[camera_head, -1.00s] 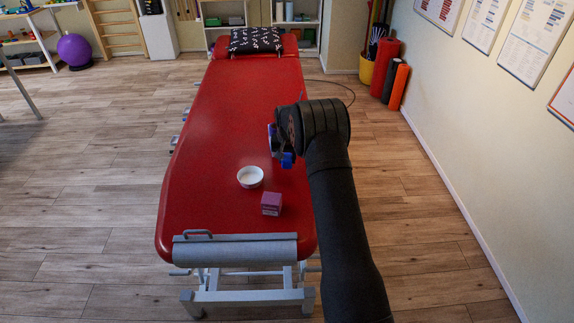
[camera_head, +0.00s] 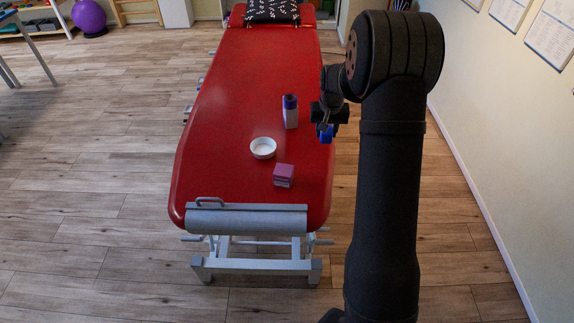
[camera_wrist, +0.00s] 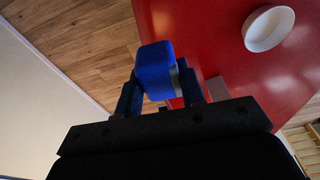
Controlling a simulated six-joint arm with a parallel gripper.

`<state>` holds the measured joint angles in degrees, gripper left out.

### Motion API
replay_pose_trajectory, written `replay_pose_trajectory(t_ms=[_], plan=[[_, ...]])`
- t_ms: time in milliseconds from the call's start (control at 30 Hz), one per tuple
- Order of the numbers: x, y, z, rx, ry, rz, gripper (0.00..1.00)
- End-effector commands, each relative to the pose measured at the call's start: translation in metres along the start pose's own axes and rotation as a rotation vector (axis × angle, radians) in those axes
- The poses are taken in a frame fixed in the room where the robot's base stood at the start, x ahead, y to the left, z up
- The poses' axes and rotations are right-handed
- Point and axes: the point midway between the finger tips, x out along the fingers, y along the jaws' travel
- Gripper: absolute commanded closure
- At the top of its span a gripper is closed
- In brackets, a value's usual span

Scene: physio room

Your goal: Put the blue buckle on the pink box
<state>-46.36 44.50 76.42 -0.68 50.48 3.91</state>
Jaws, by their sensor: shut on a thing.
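My gripper (camera_head: 326,117) is shut on the blue buckle (camera_head: 326,135), above the right edge of the red treatment table. In the wrist view the buckle (camera_wrist: 155,70) sits between the two fingers, a blue block with a grey strip on its side. The pink box (camera_head: 283,175), a small purple-pink cube, stands on the table near its front end, to the left of and nearer than the buckle in the head view. In the wrist view the box is mostly hidden behind the buckle and gripper.
A white bowl (camera_head: 263,148) stands left of and behind the box. The red table (camera_head: 235,110) is otherwise largely clear. A wall (camera_head: 490,110) runs along the right.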

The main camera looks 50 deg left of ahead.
Motion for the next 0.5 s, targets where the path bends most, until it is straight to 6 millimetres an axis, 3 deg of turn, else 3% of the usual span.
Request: replay_pose_trajectory(t_ms=[100,300,500], plan=[[-0.019,-0.010,0.032,-0.015,0.002,-0.002,0.89],[-0.036,-0.018,0.073,-0.031,0.001,-0.005,0.89],[-0.041,-0.024,0.091,-0.039,0.000,-0.006,0.89]])
